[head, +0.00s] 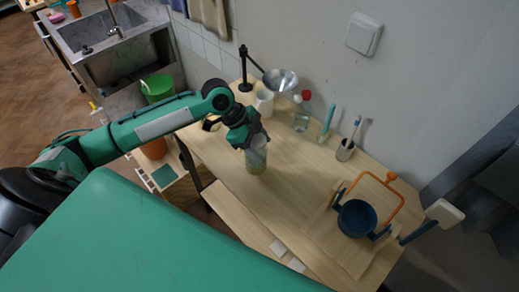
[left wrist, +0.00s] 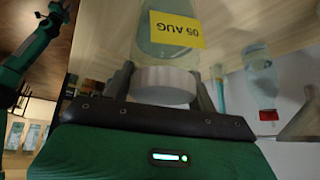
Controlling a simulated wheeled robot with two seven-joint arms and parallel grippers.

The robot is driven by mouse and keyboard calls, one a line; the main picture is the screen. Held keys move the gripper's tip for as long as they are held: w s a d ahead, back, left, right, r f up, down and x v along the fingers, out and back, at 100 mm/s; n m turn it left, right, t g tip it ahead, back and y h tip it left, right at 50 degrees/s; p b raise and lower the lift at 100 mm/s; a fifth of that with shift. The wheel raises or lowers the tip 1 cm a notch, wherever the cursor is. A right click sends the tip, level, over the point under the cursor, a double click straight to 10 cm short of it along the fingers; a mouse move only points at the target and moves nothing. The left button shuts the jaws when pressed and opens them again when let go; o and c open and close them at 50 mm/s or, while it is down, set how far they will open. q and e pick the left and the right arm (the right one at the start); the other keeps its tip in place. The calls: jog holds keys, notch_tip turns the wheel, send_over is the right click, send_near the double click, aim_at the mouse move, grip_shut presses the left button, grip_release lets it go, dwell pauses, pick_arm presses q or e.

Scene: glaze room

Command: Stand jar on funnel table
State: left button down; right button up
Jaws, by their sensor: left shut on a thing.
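The jar (head: 256,160) is clear, with pale greenish contents, and is over the wooden funnel table (head: 300,190) near its front-left part. In the left wrist view the jar (left wrist: 150,48) shows a white lid (left wrist: 163,84) and a yellow label reading "05 AUG". My left gripper (head: 248,140) reaches down from above and is shut on the jar at its lid end, one finger on each side. The jar looks about upright. I cannot tell whether its base touches the tabletop. The metal funnel (head: 281,80) hangs on a black stand (head: 245,75) behind. My right gripper is not in view.
Behind the jar are a white mug (head: 265,101), a red-capped bottle (head: 302,115) and a cup of brushes (head: 345,150). The tabletop between jar and pot is clear. A sink (head: 115,50) is far left.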

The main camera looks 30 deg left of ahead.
aim_at(266, 159)
pick_arm(q)
notch_tip(266, 159, down, 2)
jog(key=shift+f+p, duration=0.2)
jog(key=shift+p, duration=0.15)
jog(key=shift+f, duration=0.3)
jog(key=shift+c, duration=2.3)
grip_release()
jog(key=shift+f, duration=0.1)
jog(key=b+v, duration=0.3)
jog(key=v, duration=0.9)
